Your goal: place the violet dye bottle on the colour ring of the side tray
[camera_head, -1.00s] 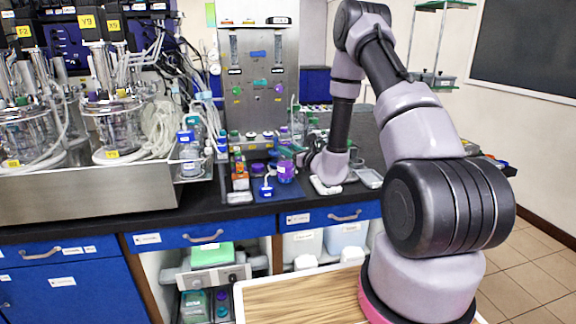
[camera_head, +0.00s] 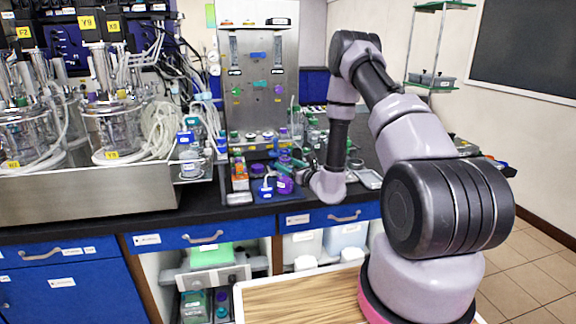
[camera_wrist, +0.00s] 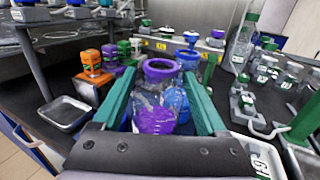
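The violet dye bottle (camera_wrist: 155,120) is clear glass with a violet collar and violet liquid. In the wrist view it stands between the two teal fingers of my gripper (camera_wrist: 162,92), which is shut on it. In the head view the violet liquid (camera_head: 284,185) shows low over the right part of the dark blue side tray (camera_head: 262,197), below my gripper (camera_head: 285,160). I cannot tell whether its base touches the tray. The colour ring under it is hidden. A blue-dye bottle (camera_head: 267,189) stands on the tray just to the left.
An orange-capped bottle (camera_wrist: 92,60) and a small metal dish (camera_wrist: 64,113) lie left of my gripper. Glass bottles (camera_wrist: 241,45) and a white tray (camera_wrist: 258,155) are on the right. A steel panel (camera_head: 258,80) rises behind. The bench is crowded around the tray.

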